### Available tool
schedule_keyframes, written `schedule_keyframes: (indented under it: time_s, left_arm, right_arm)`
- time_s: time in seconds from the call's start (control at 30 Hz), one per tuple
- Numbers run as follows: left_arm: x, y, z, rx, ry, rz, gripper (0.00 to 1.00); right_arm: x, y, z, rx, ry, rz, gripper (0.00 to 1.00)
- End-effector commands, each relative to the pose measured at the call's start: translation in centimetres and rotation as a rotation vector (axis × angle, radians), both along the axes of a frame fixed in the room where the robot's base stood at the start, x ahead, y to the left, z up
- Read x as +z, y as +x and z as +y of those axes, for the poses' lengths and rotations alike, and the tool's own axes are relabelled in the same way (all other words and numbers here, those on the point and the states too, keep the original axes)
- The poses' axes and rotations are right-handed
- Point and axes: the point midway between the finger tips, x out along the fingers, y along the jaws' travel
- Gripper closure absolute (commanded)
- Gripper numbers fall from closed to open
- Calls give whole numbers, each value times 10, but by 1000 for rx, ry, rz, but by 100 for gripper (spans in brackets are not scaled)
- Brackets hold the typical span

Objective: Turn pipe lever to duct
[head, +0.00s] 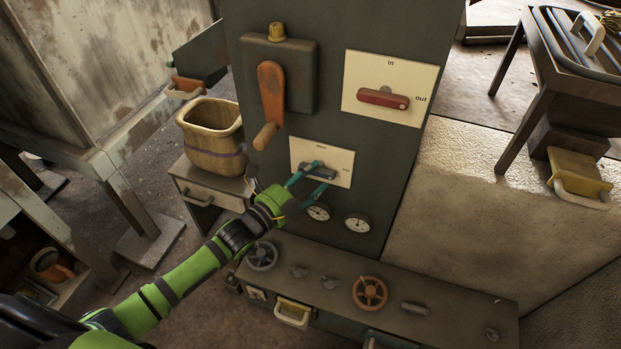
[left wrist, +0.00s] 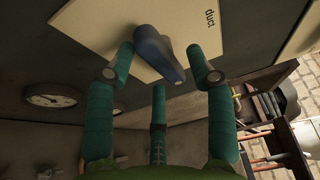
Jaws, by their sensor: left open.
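The blue-grey pipe lever (head: 321,172) sits on a small cream plate (head: 336,157) on the dark upright panel. In the left wrist view the lever (left wrist: 156,50) shows close up, and the plate (left wrist: 92,32) bears the word "duct" to the right of the lever. My left gripper (head: 314,175) is open at the lever. In the left wrist view its teal fingers (left wrist: 163,68) are on both sides of the lever, with a gap visible at least on the right. Whether any finger touches it I cannot tell. My right gripper is not in view.
Above are a red lever (head: 384,98) on an "in/out" plate and an orange crank (head: 270,95). Two round gauges (head: 357,222) are just below. A low console with an orange handwheel (head: 369,292) juts out underneath. A tan bin (head: 212,133) stands left.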

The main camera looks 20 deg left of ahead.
Motion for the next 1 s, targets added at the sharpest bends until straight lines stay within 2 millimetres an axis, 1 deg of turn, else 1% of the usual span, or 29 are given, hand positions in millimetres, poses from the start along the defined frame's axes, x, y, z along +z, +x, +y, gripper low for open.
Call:
schedule_keyframes:
  time_s: [0.1,0.3,0.33,0.37,0.4,0.43,0.47,0.77,0.9,1.0]
  left_arm:
    - [0,4,-1,1,0,1,46]
    - [0,4,-1,1,0,1,46]
    - [0,4,-1,1,0,1,54]
    - [0,4,-1,1,0,1,66]
    - [0,4,-1,0,0,1,82]
    - [0,4,-1,0,0,1,94]
    - [0,4,-1,0,0,1,100]
    - [-1,4,-2,0,-10,1,100]
    - [-1,4,-2,0,-48,2,100]
    - [-2,4,-3,0,-96,3,100]
  right_arm:
    - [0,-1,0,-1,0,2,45]
    - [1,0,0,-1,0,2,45]
    - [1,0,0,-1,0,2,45]
    - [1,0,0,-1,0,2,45]
    - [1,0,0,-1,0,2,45]
    - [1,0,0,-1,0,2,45]
    - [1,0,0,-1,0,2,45]
    - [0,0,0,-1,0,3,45]
    - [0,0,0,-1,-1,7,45]
    - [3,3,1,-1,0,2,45]
